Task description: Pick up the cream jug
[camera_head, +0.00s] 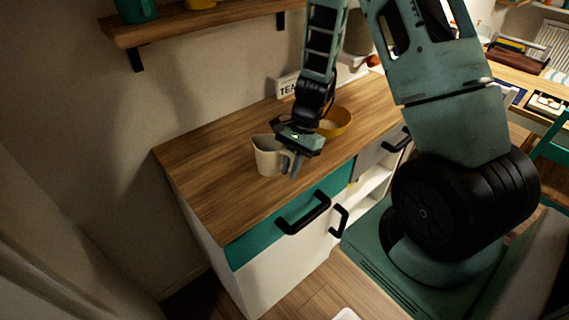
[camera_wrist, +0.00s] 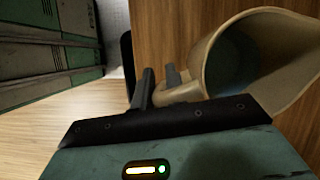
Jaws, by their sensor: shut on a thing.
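The cream jug (camera_head: 267,157) stands on the wooden cabinet top, toward its left part in the head view. It is cream-coloured with an open top. My gripper (camera_head: 291,166) is at the jug's right side, by its handle. In the wrist view the jug (camera_wrist: 265,50) fills the upper right, mouth and darker inside showing. There my gripper's fingers (camera_wrist: 160,85) are close together at the jug's handle (camera_wrist: 184,93), shut on it. I cannot tell whether the jug's base touches the wood.
A yellow bowl (camera_head: 336,122) stands behind my gripper, partly hidden. A shelf (camera_head: 205,20) hangs above. The cabinet top (camera_head: 205,180) is clear left of the jug. Black handles (camera_head: 303,213) stick out from the cabinet front.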

